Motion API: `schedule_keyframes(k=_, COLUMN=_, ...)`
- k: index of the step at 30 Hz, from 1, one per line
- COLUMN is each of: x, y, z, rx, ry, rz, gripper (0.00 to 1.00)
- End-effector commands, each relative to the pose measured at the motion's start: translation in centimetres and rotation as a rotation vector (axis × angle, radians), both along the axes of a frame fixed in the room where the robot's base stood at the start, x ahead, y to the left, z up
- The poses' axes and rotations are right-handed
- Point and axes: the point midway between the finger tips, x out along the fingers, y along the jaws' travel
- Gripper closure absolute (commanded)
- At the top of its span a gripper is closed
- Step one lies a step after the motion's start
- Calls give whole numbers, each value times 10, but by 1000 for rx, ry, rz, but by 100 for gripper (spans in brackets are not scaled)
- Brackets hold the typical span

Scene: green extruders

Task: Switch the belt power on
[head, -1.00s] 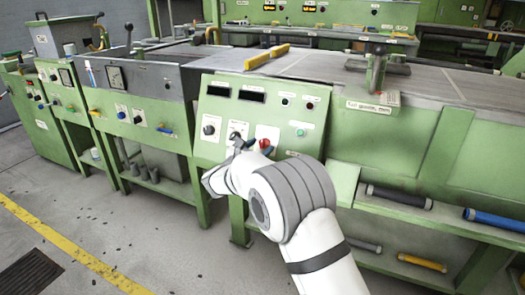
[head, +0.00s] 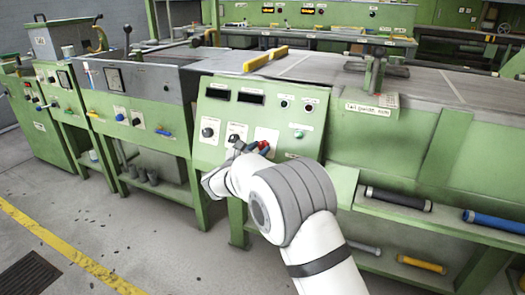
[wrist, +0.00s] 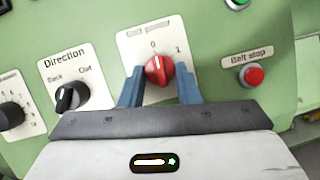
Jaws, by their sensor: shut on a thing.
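The belt power switch is a red rotary knob (wrist: 158,70) on a white plate (wrist: 128,48) marked 0 and 1, with a partly blurred label. Its ridge stands roughly upright, towards the 0. In the head view the knob (head: 264,146) shows only in part behind my gripper (head: 252,149). In the wrist view the blue fingers of my gripper (wrist: 160,88) are on the left and right of the knob, shut on it.
On the same sloped green panel (head: 211,157), a black Direction knob (wrist: 71,97) is to the left and a red Belt stop button (wrist: 252,75) to the right. A green button (head: 299,134) is above right. Shelves with rollers (head: 398,197) stand right of my arm.

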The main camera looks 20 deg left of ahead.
Motion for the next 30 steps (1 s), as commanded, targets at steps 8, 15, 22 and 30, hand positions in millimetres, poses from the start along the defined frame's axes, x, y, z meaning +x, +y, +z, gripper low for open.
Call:
schedule_keyframes(k=8, x=2, y=0, z=-2, rx=87, ry=-4, rz=-49, gripper=93)
schedule_keyframes(k=15, x=2, y=2, z=-1, rx=263, ry=-17, rz=-118, gripper=93)
schedule_keyframes(k=22, x=3, y=3, z=0, rx=465, ry=-32, rz=-198, gripper=93)
schedule_keyframes(k=30, x=4, y=5, z=2, rx=690, ry=-49, rz=-288, gripper=93)
